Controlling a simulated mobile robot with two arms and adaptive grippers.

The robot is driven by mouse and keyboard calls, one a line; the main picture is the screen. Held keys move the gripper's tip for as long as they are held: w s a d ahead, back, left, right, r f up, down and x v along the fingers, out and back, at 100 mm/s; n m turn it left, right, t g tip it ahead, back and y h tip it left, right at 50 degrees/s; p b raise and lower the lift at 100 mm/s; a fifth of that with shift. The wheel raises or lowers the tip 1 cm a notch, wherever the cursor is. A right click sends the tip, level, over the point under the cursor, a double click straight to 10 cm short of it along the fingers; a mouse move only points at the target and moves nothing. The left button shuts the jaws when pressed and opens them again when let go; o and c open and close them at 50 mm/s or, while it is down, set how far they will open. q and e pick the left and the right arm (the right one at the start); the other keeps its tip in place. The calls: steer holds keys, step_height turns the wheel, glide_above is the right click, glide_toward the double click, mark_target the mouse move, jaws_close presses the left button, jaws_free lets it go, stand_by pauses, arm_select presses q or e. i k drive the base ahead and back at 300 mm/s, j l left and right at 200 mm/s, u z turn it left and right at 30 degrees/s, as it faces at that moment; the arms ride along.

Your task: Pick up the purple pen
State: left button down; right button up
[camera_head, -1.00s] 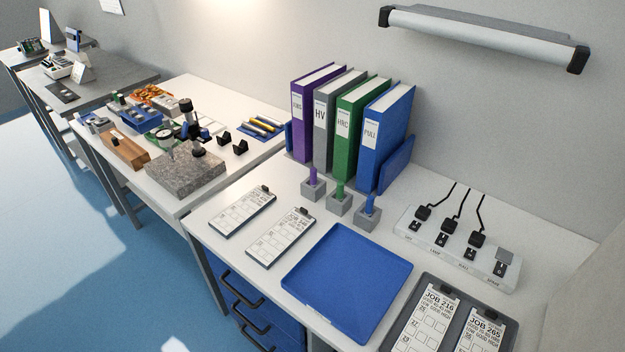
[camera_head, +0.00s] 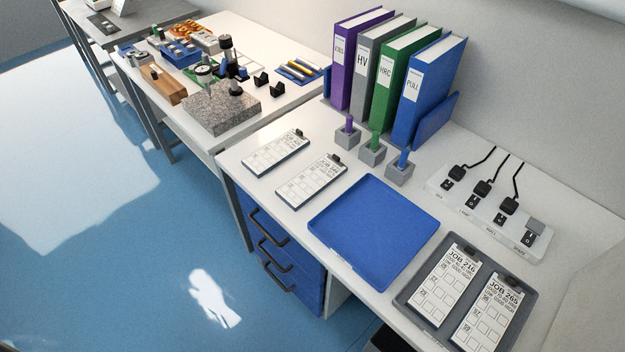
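The purple pen (camera_head: 349,125) stands upright in a small grey block holder (camera_head: 347,140) on the white desk, in front of the binders. It is the leftmost of three pens. The green pen (camera_head: 375,141) and the blue pen (camera_head: 403,158) stand in like holders to its right. The lower ends of the pens are hidden in the holders. Neither of my grippers is in view.
A blue tray (camera_head: 368,232) lies in front of the holders, with two clipboards (camera_head: 310,181) to its left. Binders (camera_head: 428,90) stand behind. A power strip (camera_head: 490,212) and a grey tray with job cards (camera_head: 405,290) are at right.

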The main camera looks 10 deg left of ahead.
mark_target(349, 121)
steer(key=i+j, duration=0.1)
steer(key=j, duration=0.25)
steer(key=i+j, duration=0.15)
steer(key=j, duration=0.2)
steer(key=i+j+z, duration=0.1)
steer(key=j, duration=0.25)
steer(key=i+j, duration=0.15)
steer(key=j, duration=0.2)
